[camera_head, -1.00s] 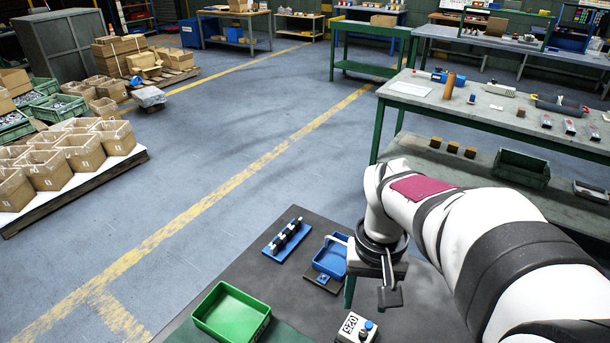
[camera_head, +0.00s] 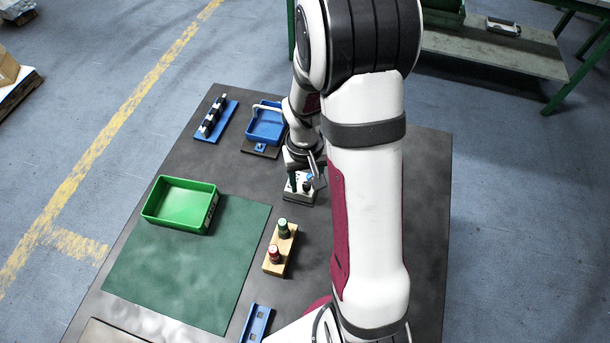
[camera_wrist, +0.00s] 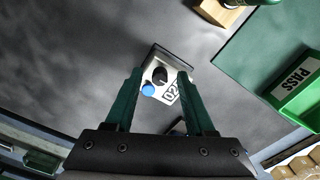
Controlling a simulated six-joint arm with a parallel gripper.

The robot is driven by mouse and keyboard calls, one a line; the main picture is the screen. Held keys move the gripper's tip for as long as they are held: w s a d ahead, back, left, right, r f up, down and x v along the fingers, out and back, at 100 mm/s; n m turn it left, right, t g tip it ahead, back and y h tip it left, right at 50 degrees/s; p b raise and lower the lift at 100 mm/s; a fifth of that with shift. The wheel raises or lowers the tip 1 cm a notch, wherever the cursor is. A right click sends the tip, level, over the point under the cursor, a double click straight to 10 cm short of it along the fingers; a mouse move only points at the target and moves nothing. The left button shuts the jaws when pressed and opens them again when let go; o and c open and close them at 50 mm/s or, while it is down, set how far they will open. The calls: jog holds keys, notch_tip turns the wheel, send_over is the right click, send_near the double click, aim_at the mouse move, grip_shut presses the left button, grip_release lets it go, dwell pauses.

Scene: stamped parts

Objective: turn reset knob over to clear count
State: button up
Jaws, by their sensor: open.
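The counter box (camera_head: 299,199) is a small light-coloured box on the dark table, partly hidden by my gripper in the head view. In the wrist view the counter box (camera_wrist: 176,67) shows a black knob (camera_wrist: 159,75), a blue button (camera_wrist: 148,90) and a number display (camera_wrist: 171,95) starting with 0 and 2; the rest is cut off by a finger. My gripper (camera_wrist: 159,78) is open, with its green fingers on either side of the knob in the picture. Nothing is between the fingers that I can see held. Whether they touch the knob is unclear.
A blue tray (camera_head: 266,126) stands behind the counter, with a blue rack of dark parts (camera_head: 216,121) left of it. A green bin (camera_head: 180,204) stands at left on a green mat (camera_head: 170,267).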

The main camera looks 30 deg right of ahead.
aim_at(305, 183)
grip_shut()
jog(key=shift+m, duration=0.3)
jog(key=m, duration=1.3)
jog(key=shift+w, duration=0.1)
dwell(0.3)
jog(key=shift+m, duration=0.4)
grip_release()
dwell(0.3)
notch_tip(305, 183, up, 16)
